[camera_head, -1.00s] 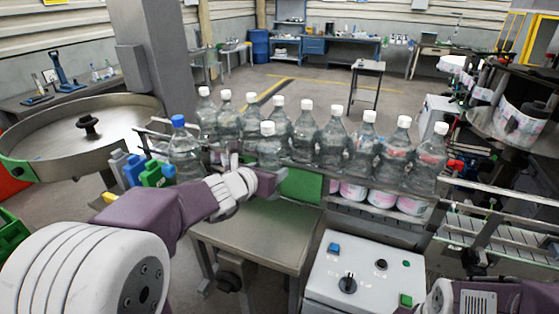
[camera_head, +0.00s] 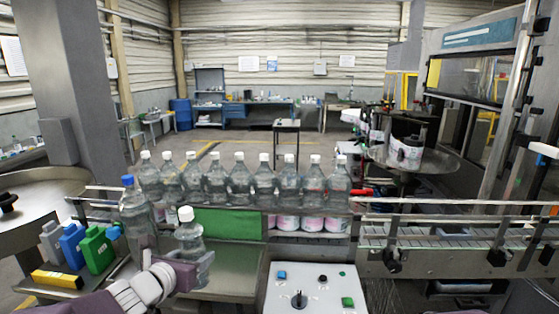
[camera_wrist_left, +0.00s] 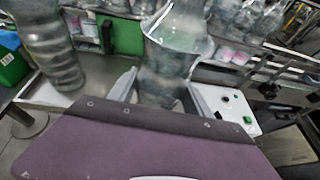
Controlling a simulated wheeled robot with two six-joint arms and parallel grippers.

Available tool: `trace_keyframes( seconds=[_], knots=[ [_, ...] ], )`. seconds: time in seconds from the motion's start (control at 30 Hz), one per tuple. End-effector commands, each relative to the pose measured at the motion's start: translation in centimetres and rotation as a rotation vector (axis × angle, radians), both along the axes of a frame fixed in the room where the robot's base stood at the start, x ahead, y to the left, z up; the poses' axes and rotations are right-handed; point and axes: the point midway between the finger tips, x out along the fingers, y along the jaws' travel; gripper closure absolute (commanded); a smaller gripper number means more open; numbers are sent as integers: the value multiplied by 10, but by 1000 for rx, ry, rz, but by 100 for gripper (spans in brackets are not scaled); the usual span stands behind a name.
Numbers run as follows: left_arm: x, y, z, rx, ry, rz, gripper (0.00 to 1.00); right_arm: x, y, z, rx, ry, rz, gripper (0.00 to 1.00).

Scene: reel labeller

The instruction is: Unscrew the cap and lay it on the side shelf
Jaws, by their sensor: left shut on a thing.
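A clear bottle with a white cap (camera_head: 185,214) stands upright in front of the bottle row. My left gripper (camera_head: 192,264) is shut on this bottle's lower body. In the left wrist view the bottle (camera_wrist_left: 172,52) sits between the two fingers, its top cut off by the frame. The white cap is on the bottle, and no finger touches it. A taller bottle with a blue cap (camera_head: 137,212) stands just to the left. I cannot tell for sure which surface is the side shelf. My right gripper is not in view.
Several white-capped bottles (camera_head: 239,184) stand in a row behind. Green, blue and grey containers and a yellow block (camera_head: 56,279) crowd the left. A metal table (camera_head: 235,262) has bare room right of the held bottle. A control box (camera_head: 318,290) stands front right, a conveyor (camera_head: 450,237) beyond.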

Motion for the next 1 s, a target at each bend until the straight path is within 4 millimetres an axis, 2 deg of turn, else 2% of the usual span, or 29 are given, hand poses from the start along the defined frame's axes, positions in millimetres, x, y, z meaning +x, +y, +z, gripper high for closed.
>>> trace_keyframes(
  seconds=[0.17, 0.37, 0.47, 0.7, 0.8, 0.9, 1.0],
  knots=[
    [-14, -1, -30, -2, 4, -82, 100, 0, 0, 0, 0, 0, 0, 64],
    [-36, -5, -79, -6, 9, -223, 100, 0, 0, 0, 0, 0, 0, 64],
    [-49, -7, -108, -8, 8, -309, 100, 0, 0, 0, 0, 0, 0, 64],
    [-89, -16, -193, -10, 1, -573, 100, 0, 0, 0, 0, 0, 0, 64],
    [-103, -19, -223, -4, -1, -670, 100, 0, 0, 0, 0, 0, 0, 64],
    [-113, -22, -244, -1, -3, -738, 100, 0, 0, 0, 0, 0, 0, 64],
    [-119, -23, -256, 2, -4, -776, 100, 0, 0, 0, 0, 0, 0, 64]
  ],
)
